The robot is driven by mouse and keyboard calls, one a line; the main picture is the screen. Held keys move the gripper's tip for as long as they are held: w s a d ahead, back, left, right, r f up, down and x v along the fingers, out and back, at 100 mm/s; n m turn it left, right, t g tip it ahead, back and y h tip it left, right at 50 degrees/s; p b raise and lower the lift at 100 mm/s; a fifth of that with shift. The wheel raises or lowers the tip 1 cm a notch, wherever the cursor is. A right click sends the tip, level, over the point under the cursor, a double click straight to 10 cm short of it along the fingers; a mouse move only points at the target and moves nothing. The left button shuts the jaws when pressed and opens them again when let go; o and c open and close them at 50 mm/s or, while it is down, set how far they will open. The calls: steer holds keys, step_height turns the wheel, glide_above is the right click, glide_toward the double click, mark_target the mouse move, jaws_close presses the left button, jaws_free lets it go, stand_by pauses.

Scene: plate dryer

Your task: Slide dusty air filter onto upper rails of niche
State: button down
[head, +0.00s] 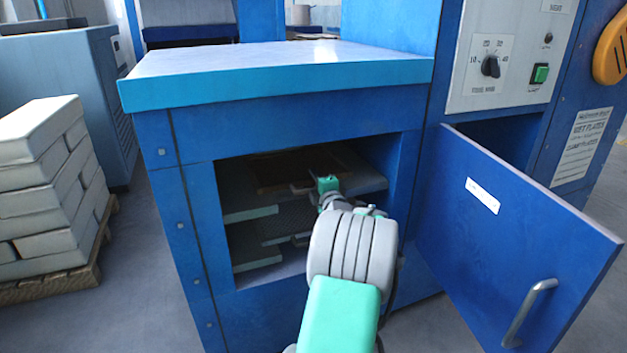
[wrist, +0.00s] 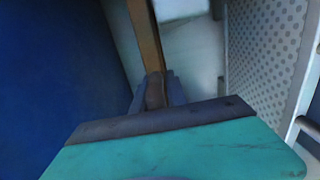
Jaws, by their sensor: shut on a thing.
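The dusty air filter is a flat brown panel (head: 278,172) inside the niche (head: 207,190) of the blue cabinet, high up and near its upper rails. Of these rails, the left one (head: 250,214) shows as a pale ledge. My gripper (head: 308,188) reaches into the niche at the filter's near edge. In the wrist view my gripper (wrist: 156,90) is shut on the filter's narrow brown edge (wrist: 145,38). The filter's far end is in shadow. I cannot tell whether its sides rest on the rails.
A lower pale rail (head: 258,260) lies below. A perforated metal sheet (wrist: 265,45) is close beside my gripper in the wrist view. The blue door (head: 510,240) stands open at the right. Pale stacked blocks (head: 45,180) stand on a pallet at the left.

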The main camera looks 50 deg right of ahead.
steer(key=shift+r, duration=0.15)
steer(key=c, duration=1.3)
jaws_free()
steer(key=shift+o, duration=0.2)
steer(key=shift+a, duration=0.1)
steer(key=p+v, duration=0.1)
steer(key=v, duration=0.6)
steer(key=shift+s+a, duration=0.2)
steer(key=shift+s, duration=0.1)
